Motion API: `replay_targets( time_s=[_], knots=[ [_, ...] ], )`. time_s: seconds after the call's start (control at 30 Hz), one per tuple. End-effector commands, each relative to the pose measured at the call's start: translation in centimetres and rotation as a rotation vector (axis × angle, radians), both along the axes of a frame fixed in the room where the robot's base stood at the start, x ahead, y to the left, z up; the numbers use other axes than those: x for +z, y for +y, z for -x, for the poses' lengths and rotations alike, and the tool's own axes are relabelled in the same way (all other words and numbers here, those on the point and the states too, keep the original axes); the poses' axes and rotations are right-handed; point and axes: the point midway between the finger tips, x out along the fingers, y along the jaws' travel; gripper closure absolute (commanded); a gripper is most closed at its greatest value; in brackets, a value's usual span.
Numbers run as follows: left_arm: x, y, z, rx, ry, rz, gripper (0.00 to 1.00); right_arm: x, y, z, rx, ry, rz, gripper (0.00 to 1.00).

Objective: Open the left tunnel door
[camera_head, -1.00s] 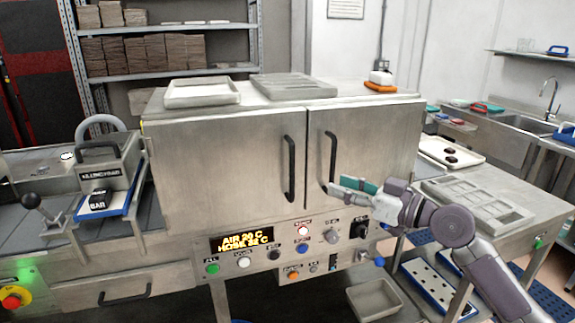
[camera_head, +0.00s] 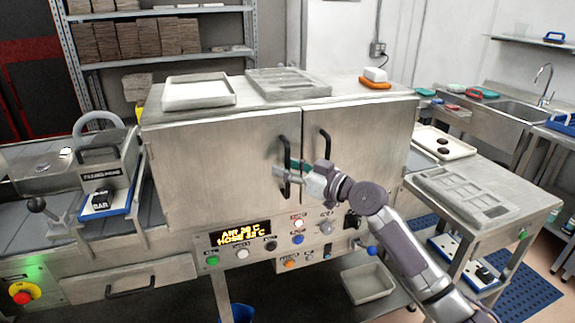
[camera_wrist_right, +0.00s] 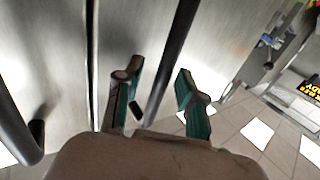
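The steel tunnel has a left door (camera_head: 215,165) and a right door (camera_head: 365,150), both looking shut. The left door's black upright handle (camera_head: 286,150) is partly covered by my right gripper (camera_head: 280,172), which is at its lower half. In the right wrist view my right gripper's two green-padded fingers (camera_wrist_right: 156,98) stand apart. A black handle bar (camera_wrist_right: 172,60) passes between or just behind them; contact cannot be told. The right door's handle (camera_head: 325,142) is close beside the gripper, partly hidden. My left gripper is not in view.
Below the doors is a control panel with a lit display (camera_head: 241,236). Trays (camera_head: 199,93) lie on the tunnel top. A side table with a moulded tray (camera_head: 462,193) stands at the right. A machine with a blue-edged plate (camera_head: 105,205) stands at the left.

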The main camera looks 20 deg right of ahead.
Motion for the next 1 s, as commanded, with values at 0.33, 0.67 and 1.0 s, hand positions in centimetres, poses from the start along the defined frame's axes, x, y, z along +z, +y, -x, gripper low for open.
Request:
replay_targets(
  time_s=[0.33,0.67,1.0],
  knots=[
    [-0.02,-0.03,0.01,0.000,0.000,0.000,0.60,-0.02,-0.04,0.00,-0.001,0.000,0.000,0.84],
    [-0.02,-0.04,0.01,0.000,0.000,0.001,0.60,-0.01,-0.07,0.00,-0.001,0.000,0.000,1.00],
    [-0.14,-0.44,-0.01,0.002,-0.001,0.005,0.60,-0.02,0.84,-0.46,-0.003,-0.001,-0.001,1.00]
  ],
)
